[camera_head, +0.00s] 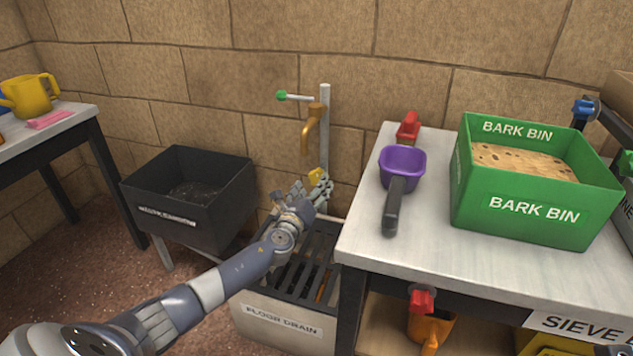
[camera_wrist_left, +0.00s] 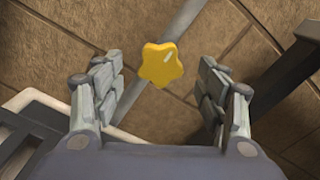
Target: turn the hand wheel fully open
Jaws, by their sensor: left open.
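The hand wheel (camera_wrist_left: 162,64) is a yellow star-shaped knob on a grey pipe (camera_wrist_left: 183,20) against the stone wall. In the head view the wheel (camera_head: 315,176) shows low on the upright pipe, partly hidden by my gripper. My left gripper (camera_head: 322,188) is open and empty, reaching toward the wheel. In the left wrist view its two fingers (camera_wrist_left: 160,95) stand on either side of the wheel, with clear gaps and no visible contact. The wheel sits a little beyond the fingertips. My right gripper is out of view.
A brass spout (camera_head: 314,128) and a green-tipped lever (camera_head: 283,96) are above the wheel. A floor drain (camera_head: 282,325) lies below. A dark bin (camera_head: 190,195) stands left. The right-hand table (camera_head: 365,235) holds a purple scoop (camera_head: 402,165) and a green bark bin (camera_head: 535,210).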

